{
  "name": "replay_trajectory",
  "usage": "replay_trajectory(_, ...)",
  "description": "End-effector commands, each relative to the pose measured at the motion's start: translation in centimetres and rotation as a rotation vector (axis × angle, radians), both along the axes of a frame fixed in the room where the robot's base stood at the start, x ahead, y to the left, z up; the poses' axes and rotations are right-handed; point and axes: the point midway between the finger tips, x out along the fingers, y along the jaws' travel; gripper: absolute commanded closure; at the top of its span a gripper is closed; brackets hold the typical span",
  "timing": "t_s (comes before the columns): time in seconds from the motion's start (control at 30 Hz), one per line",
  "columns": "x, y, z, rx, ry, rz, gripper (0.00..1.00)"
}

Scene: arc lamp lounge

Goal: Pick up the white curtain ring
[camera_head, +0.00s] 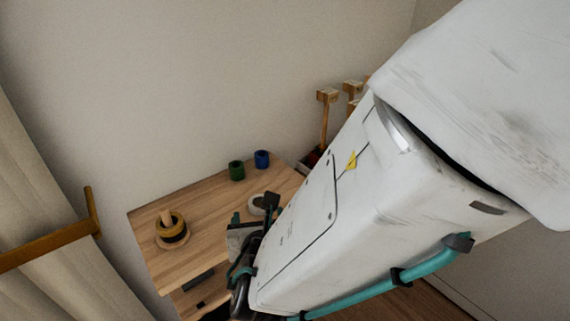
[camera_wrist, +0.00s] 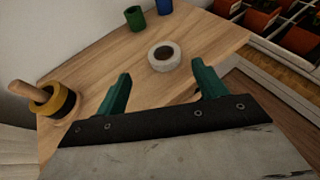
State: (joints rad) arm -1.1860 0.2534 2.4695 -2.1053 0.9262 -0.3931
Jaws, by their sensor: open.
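The white curtain ring (camera_wrist: 164,56) lies flat on the wooden tabletop (camera_wrist: 110,70). In the wrist view it is just beyond my gripper (camera_wrist: 160,88), whose two teal fingers are spread apart and empty. The ring sits ahead of the gap between the fingertips, slightly right of its middle, and nothing touches it. In the head view the ring (camera_head: 257,205) shows partly, with my gripper (camera_head: 254,211) beside it and my arm covering much of the right side.
A wooden peg stand (camera_head: 171,228) holding a yellow and a dark ring is at the table's left. Bins with red-orange contents (camera_wrist: 253,24) lie beyond the table's right edge.

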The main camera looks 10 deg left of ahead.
Motion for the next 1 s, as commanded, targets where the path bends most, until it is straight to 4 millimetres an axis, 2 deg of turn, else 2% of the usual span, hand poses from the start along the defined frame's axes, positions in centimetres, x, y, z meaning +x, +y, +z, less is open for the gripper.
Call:
replay_trajectory(0.4, 5.0, 1.1, -2.6, 0.003, 0.001, -0.008, 0.29)
replay_trajectory(0.53, 5.7, 1.4, -2.9, 0.003, 0.002, -0.008, 0.29)
replay_trajectory(0.73, 5.8, 1.4, -2.9, 0.003, 0.001, -0.007, 0.29)
replay_trajectory(0.77, 5.7, 1.4, -2.9, 0.003, 0.001, -0.007, 0.32)
replay_trajectory(0.9, 5.7, 1.4, -2.9, 0.004, 0.0, -0.007, 0.71)
replay_trajectory(0.93, 5.7, 1.4, -2.9, 0.004, 0.0, -0.007, 0.77)
replay_trajectory(1.0, 5.7, 1.4, -2.8, 0.004, 0.0, -0.007, 0.77)
